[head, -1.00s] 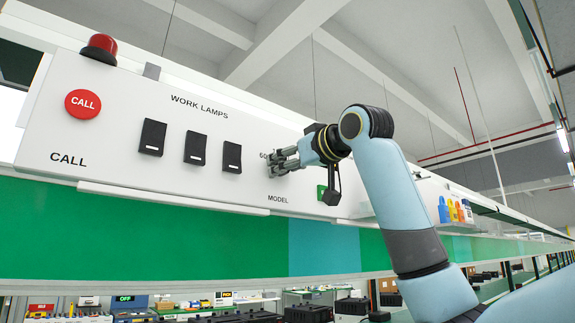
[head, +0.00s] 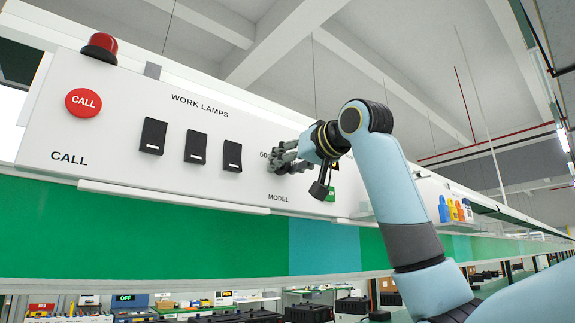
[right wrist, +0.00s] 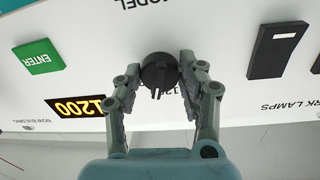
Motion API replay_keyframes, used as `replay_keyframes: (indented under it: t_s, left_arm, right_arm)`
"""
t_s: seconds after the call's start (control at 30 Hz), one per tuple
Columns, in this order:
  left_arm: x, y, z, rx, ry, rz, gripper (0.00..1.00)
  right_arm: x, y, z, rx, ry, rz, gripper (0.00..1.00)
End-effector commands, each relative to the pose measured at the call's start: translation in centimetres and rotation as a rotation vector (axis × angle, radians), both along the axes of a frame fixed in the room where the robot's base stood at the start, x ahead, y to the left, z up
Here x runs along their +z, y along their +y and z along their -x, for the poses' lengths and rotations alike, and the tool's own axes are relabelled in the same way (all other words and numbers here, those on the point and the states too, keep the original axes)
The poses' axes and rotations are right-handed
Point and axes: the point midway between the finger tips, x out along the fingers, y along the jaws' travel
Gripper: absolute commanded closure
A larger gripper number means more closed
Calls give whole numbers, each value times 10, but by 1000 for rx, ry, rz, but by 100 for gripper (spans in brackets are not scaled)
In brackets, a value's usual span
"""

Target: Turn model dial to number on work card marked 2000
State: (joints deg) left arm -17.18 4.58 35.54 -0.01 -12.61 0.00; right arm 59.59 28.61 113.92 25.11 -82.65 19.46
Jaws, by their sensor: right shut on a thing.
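The model dial (right wrist: 159,70) is a round black knob on the white panel, above centre in the right wrist view. My right gripper (right wrist: 160,76) is shut on it, with one finger on each side. In the head view, my right gripper (head: 278,160) reaches the panel above the word MODEL and largely hides the dial. Part of a number beginning with 60 shows beside it. A display (right wrist: 85,106) reads 1200 in yellow digits, upside down in the right wrist view. I do not see the work card marked 2000. My left gripper is not in view.
A green ENTER button (right wrist: 38,57) is near the dial and partly hidden in the head view. The panel also has several black lamp switches (head: 198,147), a red CALL button (head: 83,103) and a red beacon (head: 101,46) on top.

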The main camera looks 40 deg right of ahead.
Motion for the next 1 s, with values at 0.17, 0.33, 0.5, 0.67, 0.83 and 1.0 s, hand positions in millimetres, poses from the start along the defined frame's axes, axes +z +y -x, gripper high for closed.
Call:
replay_keyframes:
  t_s: [0.17,0.33,0.5,0.67,0.83,1.0]
  left_arm:
    - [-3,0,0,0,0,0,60]
    - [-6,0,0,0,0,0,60]
    - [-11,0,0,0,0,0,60]
    - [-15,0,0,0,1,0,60]
    - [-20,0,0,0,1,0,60]
    - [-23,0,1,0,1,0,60]
  right_arm:
    - [1,0,0,0,12,-167,92]
    - [1,1,0,0,23,-329,92]
    - [2,1,0,-1,35,-488,92]
    - [2,1,0,0,46,-623,92]
    - [3,1,0,0,54,-740,92]
    - [3,1,0,0,61,-823,92]
